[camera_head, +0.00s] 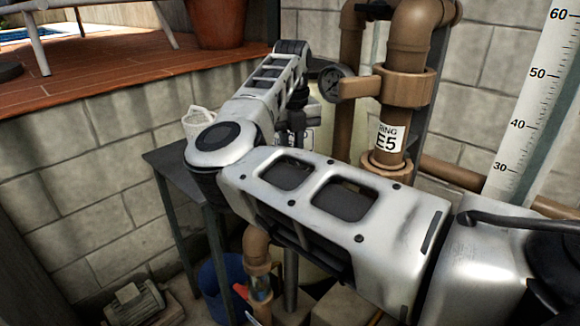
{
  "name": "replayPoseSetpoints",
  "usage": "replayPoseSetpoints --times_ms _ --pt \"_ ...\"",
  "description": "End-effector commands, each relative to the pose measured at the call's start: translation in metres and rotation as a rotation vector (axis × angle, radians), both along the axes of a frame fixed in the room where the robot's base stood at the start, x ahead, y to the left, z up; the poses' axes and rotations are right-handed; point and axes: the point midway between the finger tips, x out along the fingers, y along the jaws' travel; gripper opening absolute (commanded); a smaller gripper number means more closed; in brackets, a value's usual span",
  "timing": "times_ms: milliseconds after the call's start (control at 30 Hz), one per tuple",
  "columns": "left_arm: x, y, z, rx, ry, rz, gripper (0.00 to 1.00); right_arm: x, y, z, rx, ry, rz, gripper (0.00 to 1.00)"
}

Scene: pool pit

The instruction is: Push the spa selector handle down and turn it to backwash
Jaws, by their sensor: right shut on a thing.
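My right arm comes in from the right and crosses the middle of the view, bending at a joint at the left. Its far part reaches back and then down to my right gripper (297,124), a small dark shape near a white label (311,138). The gripper is shut on what appears to be the spa selector handle. The fingertips, the handle and most of the valve are hidden behind my arm, so the handle's height and the setting it points to cannot be seen. My left gripper is not in view.
Brown pipes (408,45) with a gauge (334,82) rise behind my arm. A white scale board (537,95) stands at right. A dark table (172,160) with a white basket (199,122) is at left. A blue bucket (222,285) and a motor (134,301) are below.

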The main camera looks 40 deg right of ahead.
Motion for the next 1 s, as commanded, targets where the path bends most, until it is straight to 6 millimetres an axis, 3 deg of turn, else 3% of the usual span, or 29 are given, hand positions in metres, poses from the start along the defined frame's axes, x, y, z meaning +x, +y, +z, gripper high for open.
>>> replayPoseSetpoints --times_ms 700,767,1000 --pt "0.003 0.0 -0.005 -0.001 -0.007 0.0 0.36 0.0 0.0 -0.011 0.001 0.0 0.013 0.0" --pt "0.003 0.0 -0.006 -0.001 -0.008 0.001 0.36 0.0 0.0 -0.012 0.001 0.0 0.059 0.0" --pt "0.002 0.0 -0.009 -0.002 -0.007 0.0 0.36 0.0 0.0 -0.012 0.003 0.001 0.467 0.0"
